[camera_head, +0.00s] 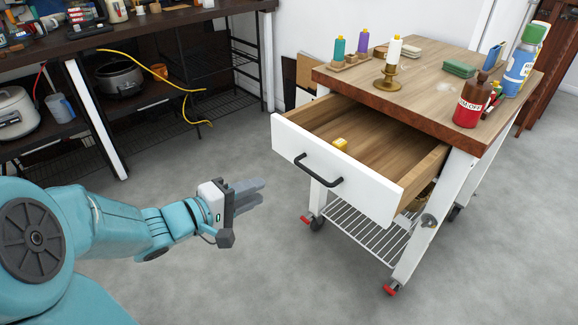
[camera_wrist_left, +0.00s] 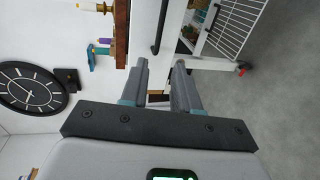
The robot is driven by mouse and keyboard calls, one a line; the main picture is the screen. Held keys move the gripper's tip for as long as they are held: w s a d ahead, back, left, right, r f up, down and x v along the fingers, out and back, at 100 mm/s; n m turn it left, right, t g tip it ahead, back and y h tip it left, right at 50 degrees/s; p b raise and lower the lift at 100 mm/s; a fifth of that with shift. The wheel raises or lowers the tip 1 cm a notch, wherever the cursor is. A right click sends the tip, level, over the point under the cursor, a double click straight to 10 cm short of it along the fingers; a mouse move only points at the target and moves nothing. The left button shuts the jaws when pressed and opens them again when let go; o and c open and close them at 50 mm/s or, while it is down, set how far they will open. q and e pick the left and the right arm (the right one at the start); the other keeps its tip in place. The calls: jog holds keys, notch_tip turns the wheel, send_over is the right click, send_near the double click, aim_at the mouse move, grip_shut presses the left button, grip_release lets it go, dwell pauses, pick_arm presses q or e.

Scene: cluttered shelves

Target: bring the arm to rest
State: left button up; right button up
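My left arm (camera_head: 110,225) reaches in from the left in the head view. Its gripper (camera_head: 262,190) is in free air, left of the cart's open drawer (camera_head: 378,187) and apart from it. In the left wrist view the two fingers of the gripper (camera_wrist_left: 160,64) stand apart with nothing between them. The drawer's dark handle (camera_head: 318,172) also shows ahead of the fingers in the left wrist view (camera_wrist_left: 159,28). A small yellow thing (camera_head: 340,143) lies inside the drawer. My right gripper is in neither view.
The wheeled cart has a wooden top (camera_head: 420,85) with a candle holder (camera_head: 388,75), a red container (camera_head: 470,103) and a spray can (camera_head: 522,60). A dark shelf unit (camera_head: 180,20) with pots and a yellow cable (camera_head: 150,68) stands at left. Grey floor (camera_head: 225,265) is clear.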

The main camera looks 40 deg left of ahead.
pick_arm(q)
jog(key=w+d+f+g+h, duration=0.1)
jog(key=w+d+f+h, duration=0.3)
jog(key=d, duration=0.3)
jog(key=w+d+f+g+h, duration=0.2)
jog(key=w+d+f, duration=0.2)
jog(key=d+f, duration=0.35)
jog(key=d+f+m+g, duration=0.2)
jog(key=d+f+g, duration=0.1)
jog(key=d+f, duration=0.65)
jog(key=s+d+f+m+g+y, duration=0.3)
jog(key=s+f+m+g, duration=0.6)
jog(key=s+f+m, duration=0.45)
notch_tip(320, 180, up, 24)
jog(key=s+p, duration=0.1)
jog(key=p, duration=2.5)
jog(key=shift+a, duration=0.2)
